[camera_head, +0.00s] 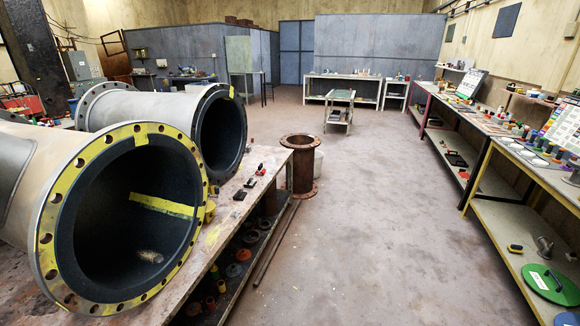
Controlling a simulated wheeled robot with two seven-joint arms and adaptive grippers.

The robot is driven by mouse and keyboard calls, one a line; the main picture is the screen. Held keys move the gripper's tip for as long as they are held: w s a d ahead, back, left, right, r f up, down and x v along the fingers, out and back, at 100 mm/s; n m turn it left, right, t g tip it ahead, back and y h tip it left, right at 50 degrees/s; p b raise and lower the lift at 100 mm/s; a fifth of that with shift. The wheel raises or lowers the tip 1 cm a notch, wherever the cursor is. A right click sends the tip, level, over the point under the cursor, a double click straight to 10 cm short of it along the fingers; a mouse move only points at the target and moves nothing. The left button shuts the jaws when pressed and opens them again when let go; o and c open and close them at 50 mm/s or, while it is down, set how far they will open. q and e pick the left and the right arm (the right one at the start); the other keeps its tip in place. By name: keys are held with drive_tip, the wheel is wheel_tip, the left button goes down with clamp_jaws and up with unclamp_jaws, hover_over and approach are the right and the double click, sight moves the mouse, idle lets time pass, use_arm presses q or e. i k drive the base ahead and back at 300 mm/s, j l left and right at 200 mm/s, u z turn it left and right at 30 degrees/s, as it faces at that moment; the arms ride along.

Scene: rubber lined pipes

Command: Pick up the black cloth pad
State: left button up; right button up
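Some small dark items lie on the bench top (222,226) beside the large pipes. One is a flat black piece (240,195) near the bench's right edge. Another small dark piece (250,183) lies just behind it, and a red and black item (260,170) lies farther back. They are too small to tell which is a cloth pad. Neither of my grippers is in view.
Two large rubber-lined pipes with flanges, a near yellow-rimmed one (55,210) and a farther one (150,108), lie at left. A rusty flanged pipe (302,168) stands by the bench. Long workbenches (510,205) line the right. The middle floor (375,220) is clear.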

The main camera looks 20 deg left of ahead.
sight(240, 195)
drive_tip(key=i, duration=1.6)
drive_tip(key=i+u, duration=0.2)
drive_tip(key=i, duration=0.2)
drive_tip(key=i+l+u, duration=0.25)
drive_tip(key=i, duration=0.15)
drive_tip(key=i+l+u, duration=0.25)
drive_tip(key=i+u, duration=0.2)
drive_tip(key=i+l+u, duration=0.95)
drive_tip(key=k, duration=0.1)
